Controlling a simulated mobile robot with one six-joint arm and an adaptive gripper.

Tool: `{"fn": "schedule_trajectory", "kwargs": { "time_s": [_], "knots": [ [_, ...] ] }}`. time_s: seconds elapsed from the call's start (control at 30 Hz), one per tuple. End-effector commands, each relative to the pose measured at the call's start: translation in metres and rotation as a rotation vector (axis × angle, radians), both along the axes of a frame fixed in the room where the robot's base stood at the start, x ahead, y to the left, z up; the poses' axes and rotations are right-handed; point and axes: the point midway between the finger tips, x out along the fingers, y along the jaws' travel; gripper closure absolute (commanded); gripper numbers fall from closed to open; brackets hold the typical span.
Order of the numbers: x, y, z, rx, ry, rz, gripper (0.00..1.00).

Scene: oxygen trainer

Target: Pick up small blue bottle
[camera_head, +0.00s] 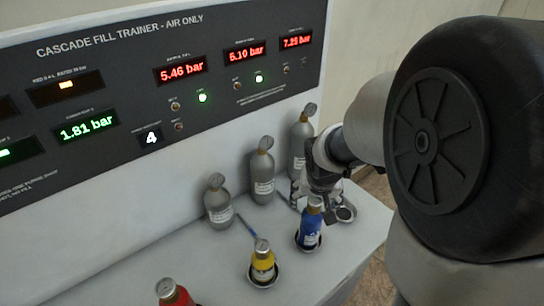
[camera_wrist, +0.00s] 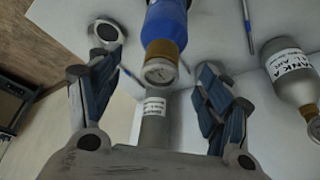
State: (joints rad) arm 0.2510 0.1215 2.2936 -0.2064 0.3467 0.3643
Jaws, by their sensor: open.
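The small blue bottle (camera_head: 310,230) stands upright in a dark round holder near the right end of the table in the head view. It also shows in the wrist view (camera_wrist: 166,20), with a brass neck and a round gauge on its top. My gripper (camera_head: 314,190) is above and around the bottle's top in the head view. In the wrist view my gripper (camera_wrist: 172,50) has its two fingers apart, one on each side of the bottle's neck, with a gap on both sides. It holds nothing.
A yellow bottle (camera_head: 263,266) stands in a holder to the left, and a red bottle (camera_head: 174,292) is at the bottom edge. Grey cylinders (camera_head: 262,175) stand behind. An empty round holder (camera_head: 345,213) is to the right. A display panel (camera_head: 160,80) rises at the back.

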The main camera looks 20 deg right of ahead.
Motion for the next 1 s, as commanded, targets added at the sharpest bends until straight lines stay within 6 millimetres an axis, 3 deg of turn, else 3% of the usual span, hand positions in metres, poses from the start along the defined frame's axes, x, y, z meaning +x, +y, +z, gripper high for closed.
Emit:
{"fn": "schedule_trajectory", "kwargs": {
  "time_s": [0.17, 0.5, 0.73, 1.0],
  "knots": [
    [0.002, -0.001, -0.009, 0.0, 0.0, 0.0, 0.28],
    [0.014, -0.008, -0.052, 0.001, 0.001, 0.001, 0.28],
    [0.014, -0.008, -0.051, 0.0, 0.0, 0.001, 0.29],
    [0.014, -0.008, -0.051, 0.0, 0.0, 0.001, 0.47]
  ]
}}
